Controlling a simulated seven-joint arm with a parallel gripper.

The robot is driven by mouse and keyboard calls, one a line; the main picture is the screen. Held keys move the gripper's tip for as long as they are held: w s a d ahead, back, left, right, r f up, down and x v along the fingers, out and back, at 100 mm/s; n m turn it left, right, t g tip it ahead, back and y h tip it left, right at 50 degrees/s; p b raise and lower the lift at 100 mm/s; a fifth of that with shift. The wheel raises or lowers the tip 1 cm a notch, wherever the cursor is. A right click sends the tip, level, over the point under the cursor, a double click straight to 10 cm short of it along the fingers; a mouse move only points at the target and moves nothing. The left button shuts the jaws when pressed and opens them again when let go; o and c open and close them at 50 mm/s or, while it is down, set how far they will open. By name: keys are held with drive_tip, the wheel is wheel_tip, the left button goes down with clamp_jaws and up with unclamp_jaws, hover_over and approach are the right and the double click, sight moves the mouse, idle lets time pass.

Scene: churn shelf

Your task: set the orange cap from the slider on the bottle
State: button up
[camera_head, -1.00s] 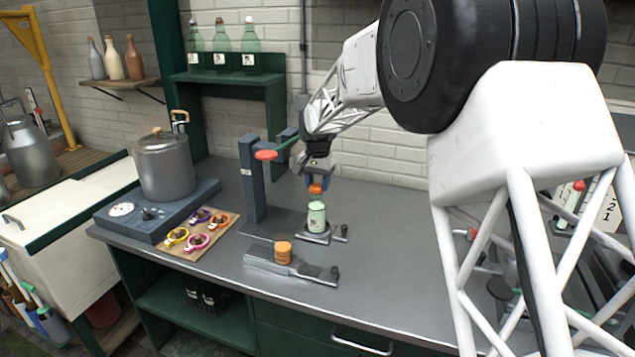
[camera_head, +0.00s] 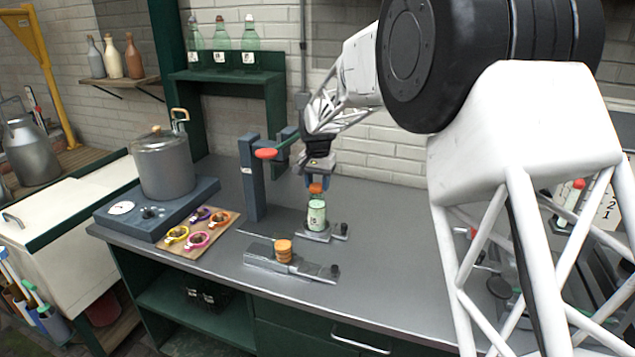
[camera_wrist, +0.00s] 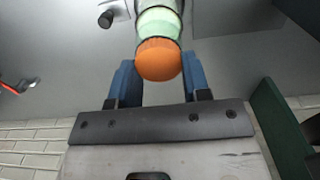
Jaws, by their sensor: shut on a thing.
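An orange cap (camera_wrist: 158,60) is held between the blue fingers of my gripper (camera_head: 316,188). The cap also shows in the head view (camera_head: 315,188), just above the bottle. The pale green bottle (camera_head: 317,215) stands upright in a small metal holder on the bench. In the wrist view the bottle (camera_wrist: 160,20) lies right behind the cap; whether they touch I cannot tell. My gripper (camera_wrist: 158,85) is shut on the one cap.
A dark post (camera_head: 252,180) with a red-ended lever (camera_head: 266,154) stands left of the bottle. A board with several coloured rings (camera_head: 197,235) and a metal pot (camera_head: 163,167) are further left. The bench right of the holder is clear.

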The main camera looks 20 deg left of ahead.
drive_tip(key=o, duration=1)
drive_tip(key=shift+c, duration=0.5)
drive_tip(key=shift+c, duration=0.4)
drive_tip(key=shift+r, duration=0.15)
drive_tip(key=shift+r, duration=3.4)
